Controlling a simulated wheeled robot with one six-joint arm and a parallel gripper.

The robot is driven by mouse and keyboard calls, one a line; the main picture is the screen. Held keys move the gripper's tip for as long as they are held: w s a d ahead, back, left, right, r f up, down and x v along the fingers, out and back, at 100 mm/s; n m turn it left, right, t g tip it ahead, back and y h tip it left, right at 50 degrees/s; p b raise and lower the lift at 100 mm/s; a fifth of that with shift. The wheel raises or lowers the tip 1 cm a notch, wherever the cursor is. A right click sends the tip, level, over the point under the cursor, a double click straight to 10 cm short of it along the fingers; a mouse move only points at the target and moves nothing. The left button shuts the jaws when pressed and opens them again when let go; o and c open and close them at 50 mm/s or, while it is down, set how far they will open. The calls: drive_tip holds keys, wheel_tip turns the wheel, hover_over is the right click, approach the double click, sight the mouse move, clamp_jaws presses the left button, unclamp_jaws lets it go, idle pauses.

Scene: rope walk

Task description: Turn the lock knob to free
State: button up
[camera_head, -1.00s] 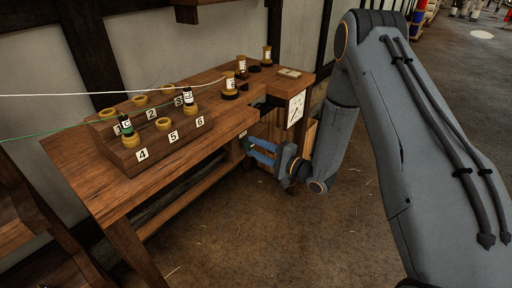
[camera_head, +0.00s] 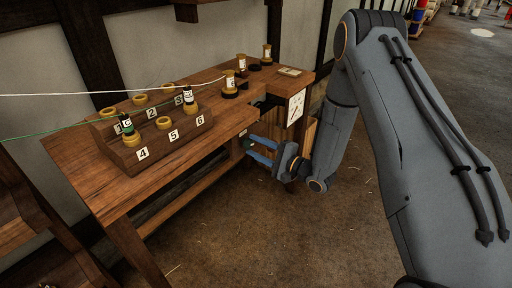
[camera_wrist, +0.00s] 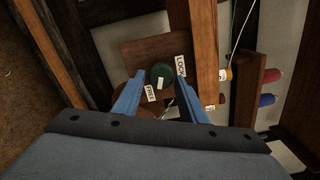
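The lock knob (camera_wrist: 161,73) is round and dark green, with a pale mark on its face, on a brown board in the wrist view. A LOCK label (camera_wrist: 181,67) is to its right and a FREE label (camera_wrist: 150,94) at its lower left. I cannot tell which label the mark points at. My gripper (camera_wrist: 159,77) is open, its blue fingers on either side of the knob. The right finger looks nearer the knob than the left; contact is unclear. In the head view my gripper (camera_head: 249,147) reaches in at the front of the bench (camera_head: 105,185).
A dial plate (camera_head: 296,107) is on the bench end. More bobbins (camera_head: 229,84) stand nearby. Floor in front is clear.

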drive_tip(key=shift+o, duration=1)
drive_tip(key=v, duration=0.7)
drive_tip(key=shift+s+d+b, duration=0.25)
drive_tip(key=shift+d+b, duration=0.1)
drive_tip(key=shift+b, duration=0.05)
drive_tip(key=shift+w, duration=0.1)
drive_tip(key=w+d+r+n+h, duration=0.2)
drive_tip(key=w+d+n+h, duration=0.15)
drive_tip(key=d+h, duration=0.35)
drive_tip(key=s+d+r+n+g+h+p, duration=0.2)
drive_tip(key=s+d+r+n+g+h, duration=0.1)
drive_tip(key=s+d+h, duration=0.2)
drive_tip(key=s+r+n+g+h, duration=0.1)
drive_tip(key=s+r+g, duration=0.3)
drive_tip(key=s, duration=0.9)
drive_tip(key=s+r+n+g+h, duration=0.1)
drive_tip(key=s+r+n+g, duration=0.3)
drive_tip(key=s, duration=0.9)
drive_tip(key=shift+s+d+p, duration=0.2)
drive_tip(key=shift+p, duration=0.15)
